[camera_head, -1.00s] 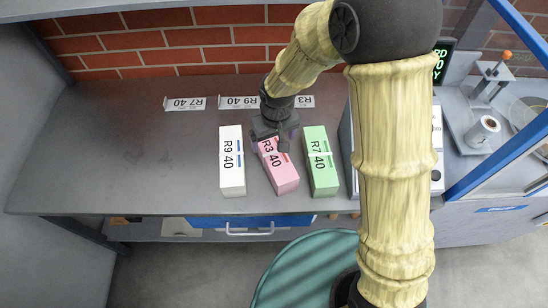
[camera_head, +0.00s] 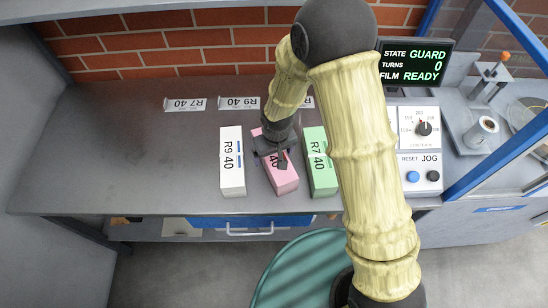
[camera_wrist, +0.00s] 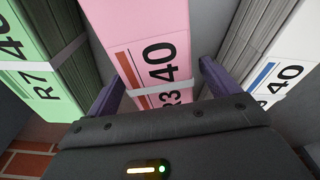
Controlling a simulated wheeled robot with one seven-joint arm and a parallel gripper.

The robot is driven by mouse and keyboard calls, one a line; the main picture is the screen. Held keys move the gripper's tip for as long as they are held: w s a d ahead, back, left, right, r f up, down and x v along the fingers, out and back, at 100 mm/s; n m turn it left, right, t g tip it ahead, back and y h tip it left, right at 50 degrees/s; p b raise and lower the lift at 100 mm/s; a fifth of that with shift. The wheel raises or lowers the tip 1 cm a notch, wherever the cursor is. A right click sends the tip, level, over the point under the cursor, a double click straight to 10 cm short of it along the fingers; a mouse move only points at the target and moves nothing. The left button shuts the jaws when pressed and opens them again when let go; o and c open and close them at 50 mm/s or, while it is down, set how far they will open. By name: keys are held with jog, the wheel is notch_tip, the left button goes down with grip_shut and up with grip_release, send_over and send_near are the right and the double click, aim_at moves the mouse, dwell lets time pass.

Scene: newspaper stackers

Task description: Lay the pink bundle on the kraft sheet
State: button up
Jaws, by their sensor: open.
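The pink bundle (camera_head: 285,183), marked R3 40, lies on the grey table between a white bundle and a green bundle. It also shows in the wrist view (camera_wrist: 150,30), with a pale band around it. My gripper (camera_head: 273,160) is over the middle of the pink bundle. In the wrist view my gripper (camera_wrist: 155,80) is open, with one purple finger on each side of the pink bundle. I cannot tell whether the fingers touch it. I cannot make out a kraft sheet in these views.
The white bundle R9 40 (camera_head: 232,165) and green bundle R7 40 (camera_head: 319,165) stand close on either side. Label plates R7 40 (camera_head: 185,104) and R9 40 (camera_head: 238,103) are behind. A control box (camera_head: 420,150) is at right. The table's left part is clear.

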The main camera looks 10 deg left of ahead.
jog(key=shift+w+f, duration=0.1)
jog(key=shift+f, duration=1.45)
jog(key=shift+c, duration=0.5)
jog(key=shift+r, duration=0.1)
grip_shut()
jog(key=shift+r, duration=5)
